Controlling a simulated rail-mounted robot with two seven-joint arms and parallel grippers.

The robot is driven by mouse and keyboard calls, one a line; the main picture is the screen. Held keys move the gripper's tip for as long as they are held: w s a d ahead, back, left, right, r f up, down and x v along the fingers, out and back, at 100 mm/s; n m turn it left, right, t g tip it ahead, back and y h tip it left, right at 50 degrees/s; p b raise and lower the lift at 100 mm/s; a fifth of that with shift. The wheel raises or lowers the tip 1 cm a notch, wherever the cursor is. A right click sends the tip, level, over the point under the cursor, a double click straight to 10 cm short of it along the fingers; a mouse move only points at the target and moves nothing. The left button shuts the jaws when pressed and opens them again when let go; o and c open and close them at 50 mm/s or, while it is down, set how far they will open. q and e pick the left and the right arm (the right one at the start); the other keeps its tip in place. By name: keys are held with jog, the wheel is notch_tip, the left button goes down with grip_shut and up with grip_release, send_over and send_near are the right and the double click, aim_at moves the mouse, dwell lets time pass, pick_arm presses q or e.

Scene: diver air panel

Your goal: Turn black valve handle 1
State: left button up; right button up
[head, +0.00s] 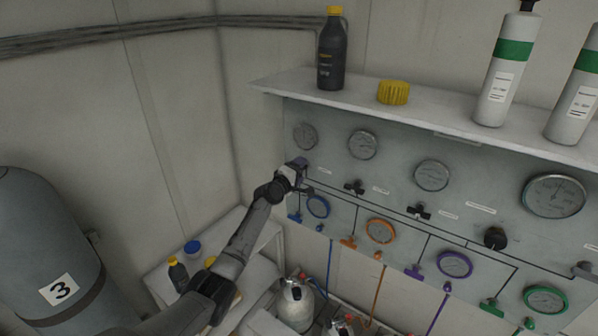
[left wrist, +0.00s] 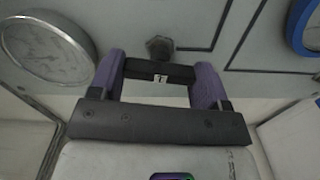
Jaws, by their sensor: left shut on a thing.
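My left gripper (head: 299,177) is at the left end of the air panel (head: 330,150), below the leftmost gauge. In the left wrist view its two purple fingers (left wrist: 160,76) stand on either side of black valve handle 1 (left wrist: 178,74), a dark bar with a white "1" label. The gripper is shut on the handle, which lies roughly level across that view. A hex nut (left wrist: 160,48) on the panel shows just beyond it. In the head view my gripper hides the handle. My right gripper is in neither view.
Other black valve handles (head: 419,212) and gauges (head: 432,175) continue to the right. A blue-rimmed gauge (head: 318,207) sits just below right of my gripper. A shelf (head: 280,83) with bottles juts out above. A grey tank (head: 40,240) stands at left.

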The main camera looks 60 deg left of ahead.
pick_arm(q)
jog(key=o, duration=0.9)
jog(key=shift+s, duration=0.1)
jog(key=v, duration=1.3)
jog(key=shift+s+d, duration=0.1)
jog(key=shift+s, duration=0.2)
